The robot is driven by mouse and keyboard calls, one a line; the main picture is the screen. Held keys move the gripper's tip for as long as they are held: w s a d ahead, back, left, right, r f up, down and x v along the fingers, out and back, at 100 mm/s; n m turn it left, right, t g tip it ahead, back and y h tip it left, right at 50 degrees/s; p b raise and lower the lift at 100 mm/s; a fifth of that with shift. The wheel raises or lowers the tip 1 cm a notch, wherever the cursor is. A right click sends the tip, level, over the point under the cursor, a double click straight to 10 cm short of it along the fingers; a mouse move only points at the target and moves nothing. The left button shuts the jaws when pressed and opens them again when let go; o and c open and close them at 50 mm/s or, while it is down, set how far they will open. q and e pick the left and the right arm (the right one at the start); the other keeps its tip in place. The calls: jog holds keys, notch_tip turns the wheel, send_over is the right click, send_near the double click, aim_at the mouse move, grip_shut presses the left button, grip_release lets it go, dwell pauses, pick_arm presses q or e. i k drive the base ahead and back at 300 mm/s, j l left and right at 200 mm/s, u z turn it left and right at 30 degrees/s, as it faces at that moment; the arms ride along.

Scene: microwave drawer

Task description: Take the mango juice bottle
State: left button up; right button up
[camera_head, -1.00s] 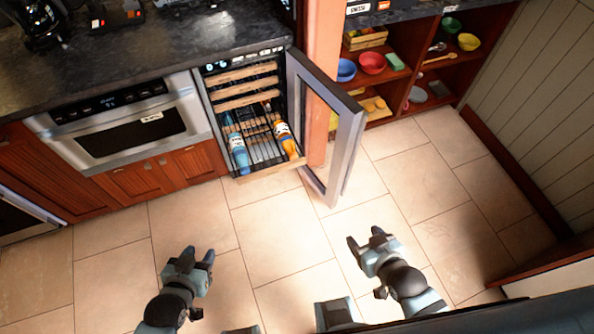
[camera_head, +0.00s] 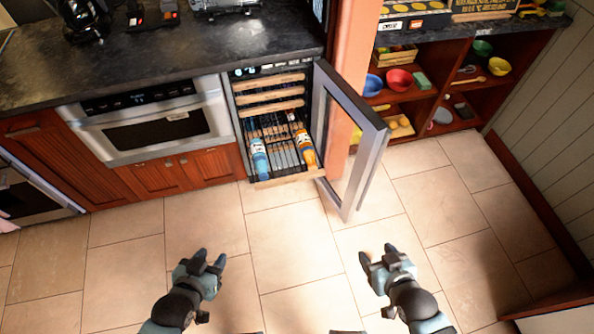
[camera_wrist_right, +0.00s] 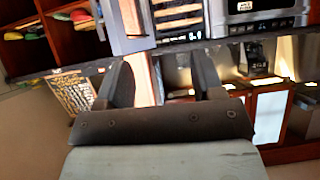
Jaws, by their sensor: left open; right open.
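The orange-yellow bottle (camera_head: 306,150), which looks like the mango juice, lies on the pulled-out lower rack (camera_head: 285,178) of the open drinks cooler (camera_head: 236,110), on the right side. A blue bottle (camera_head: 259,158) lies on the left of the same rack. My left gripper (camera_head: 209,258) is open and empty above the floor, well short of the rack. My right gripper (camera_head: 377,254) is open and empty, lower right of the bottle and apart from it. Its spread fingers (camera_wrist_right: 162,80) show in the right wrist view, with nothing between them.
The glass cooler door (camera_head: 370,145) stands open on the right of the rack, between it and the right side. A microwave drawer (camera_head: 165,125) is to the left. Open shelves with bowls (camera_head: 399,80) are at right. The tiled floor (camera_head: 290,240) in front is clear.

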aim_at(304, 144)
jog(key=i+j, duration=0.4)
jog(key=i+j+z, duration=0.15)
jog(key=i+j, duration=0.7)
jog(key=j, duration=0.25)
jog(key=l+z, duration=0.05)
